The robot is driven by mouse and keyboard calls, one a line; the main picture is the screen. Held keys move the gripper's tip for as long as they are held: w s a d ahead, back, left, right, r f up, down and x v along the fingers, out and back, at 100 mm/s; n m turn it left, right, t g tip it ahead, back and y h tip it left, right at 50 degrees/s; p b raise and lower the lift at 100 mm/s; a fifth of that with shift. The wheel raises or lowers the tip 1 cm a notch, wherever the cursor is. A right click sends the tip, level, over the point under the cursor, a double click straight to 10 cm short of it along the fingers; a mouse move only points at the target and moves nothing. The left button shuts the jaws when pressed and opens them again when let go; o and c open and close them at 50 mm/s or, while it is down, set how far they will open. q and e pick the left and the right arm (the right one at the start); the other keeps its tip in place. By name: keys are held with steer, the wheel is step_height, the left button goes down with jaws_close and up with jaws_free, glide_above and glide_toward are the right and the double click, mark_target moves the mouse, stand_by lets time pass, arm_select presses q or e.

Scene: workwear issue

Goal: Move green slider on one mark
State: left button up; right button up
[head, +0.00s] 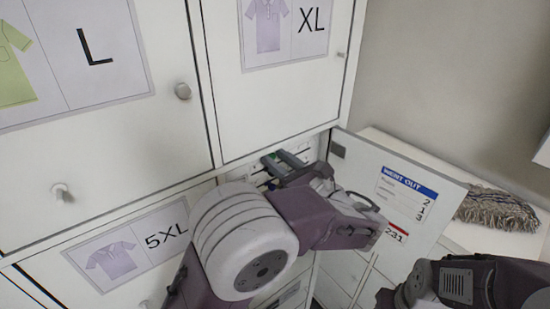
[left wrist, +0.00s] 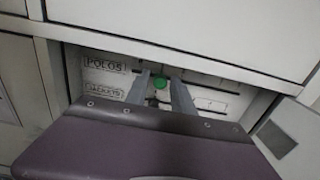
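In the head view my left gripper (head: 286,163) is at the compartment opening, and the slider is mostly hidden there. My right arm shows at the lower right of the head view, but its fingers are not in view.
An open door (head: 400,190) with a "WENT OUT" sheet stands right of the compartment. Closed doors marked L (head: 100,110) and XL (head: 290,95) are above, and one marked 5XL (head: 130,255) is at the lower left. A mop head (head: 497,209) lies behind the open door.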

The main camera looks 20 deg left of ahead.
arm_select(q)
jaws_close()
steer(key=shift+w, duration=0.1)
steer(key=shift+a+f, duration=0.1)
stand_by(1.0)
